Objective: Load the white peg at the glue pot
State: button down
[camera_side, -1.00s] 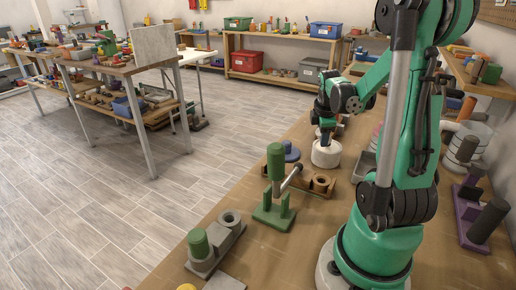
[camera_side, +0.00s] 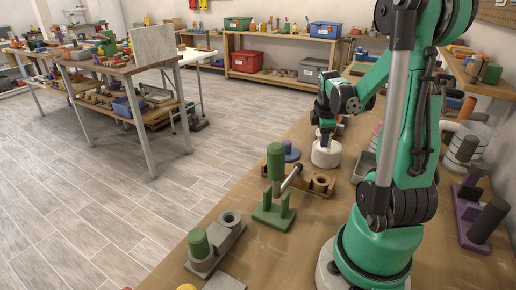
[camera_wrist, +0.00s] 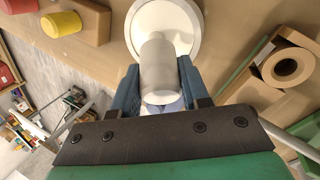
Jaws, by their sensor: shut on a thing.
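My gripper (camera_side: 326,132) is over the round white pot (camera_side: 326,155) on the workbench, which looks like the glue pot. In the wrist view, my gripper's blue fingers (camera_wrist: 160,85) are shut on a pale cylinder, the white peg (camera_wrist: 158,62). The peg's far end overlaps the pot's white round top (camera_wrist: 187,22). I cannot tell whether the peg touches the pot or is partly in it. In the side view the peg is mostly hidden by the gripper.
A wooden block with round sockets (camera_side: 322,184) stands in front of the pot. A green stand with a lever (camera_side: 275,205) and a grey block (camera_side: 225,238) are nearer. Yellow (camera_wrist: 60,24) and red (camera_wrist: 8,76) pieces lie left in the wrist view.

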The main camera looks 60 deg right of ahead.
jog(key=shift+r, duration=3.5)
jog(key=shift+w+a, duration=0.1)
jog(key=w+a+r+m, duration=0.1)
jog(key=w+a+m, duration=0.1)
jog(key=w+a, duration=0.3)
jog(key=w+a+r+m+g, duration=0.1)
jog(key=w+a, duration=0.5)
jog(key=a, duration=0.8)
jog(key=w+a+r+m, duration=0.2)
jog(key=w+a, duration=0.3)
jog(key=a, duration=0.5)
jog(key=shift+w+m+g, duration=0.15)
jog(key=shift+m+g, duration=0.25)
